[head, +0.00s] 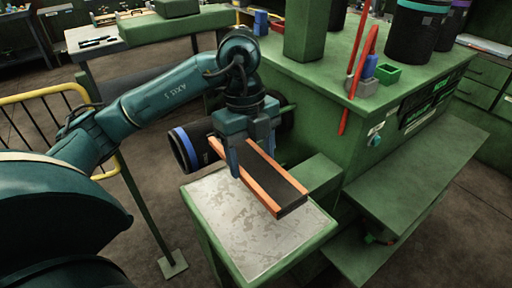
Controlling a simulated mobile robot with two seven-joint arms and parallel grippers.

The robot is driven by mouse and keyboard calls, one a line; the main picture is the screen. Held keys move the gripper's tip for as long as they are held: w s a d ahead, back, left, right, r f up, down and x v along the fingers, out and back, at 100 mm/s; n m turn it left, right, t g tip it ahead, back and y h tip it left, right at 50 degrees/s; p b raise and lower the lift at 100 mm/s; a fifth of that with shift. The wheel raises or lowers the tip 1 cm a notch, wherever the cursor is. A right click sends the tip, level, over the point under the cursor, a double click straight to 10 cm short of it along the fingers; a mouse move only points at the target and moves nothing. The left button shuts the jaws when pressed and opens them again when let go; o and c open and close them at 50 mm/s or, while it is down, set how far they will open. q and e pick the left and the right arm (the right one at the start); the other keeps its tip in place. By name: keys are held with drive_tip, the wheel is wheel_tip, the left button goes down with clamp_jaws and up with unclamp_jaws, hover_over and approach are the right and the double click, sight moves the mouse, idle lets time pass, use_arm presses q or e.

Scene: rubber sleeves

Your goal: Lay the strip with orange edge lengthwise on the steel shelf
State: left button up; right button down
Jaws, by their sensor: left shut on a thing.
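The strip with orange edge (275,181) is a long dark bar with orange along both long sides. My left gripper (251,172) is shut on it from above, with its fingers across the strip. The strip slants from upper left to lower right over the steel shelf (225,205), a worn pale metal top on a green frame. Whether the strip touches the shelf or hangs just above it I cannot tell. My right gripper is not in view.
A black roll with a blue band (187,150) lies behind the shelf. A green machine bench (330,110) stands to the right, carrying dark rolls (415,35), a red bar (358,75) and a small green box (388,74). A yellow rail (45,98) stands at left.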

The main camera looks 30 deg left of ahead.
use_arm(q)
wheel_tip(320, 180, down, 5)
drive_tip(key=b, duration=0.3)
drive_tip(key=shift+f+b, duration=0.6)
drive_tip(key=shift+b, duration=0.05)
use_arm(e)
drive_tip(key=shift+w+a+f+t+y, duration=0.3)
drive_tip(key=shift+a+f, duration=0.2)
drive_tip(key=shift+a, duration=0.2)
use_arm(q)
drive_tip(key=shift+f, duration=0.25)
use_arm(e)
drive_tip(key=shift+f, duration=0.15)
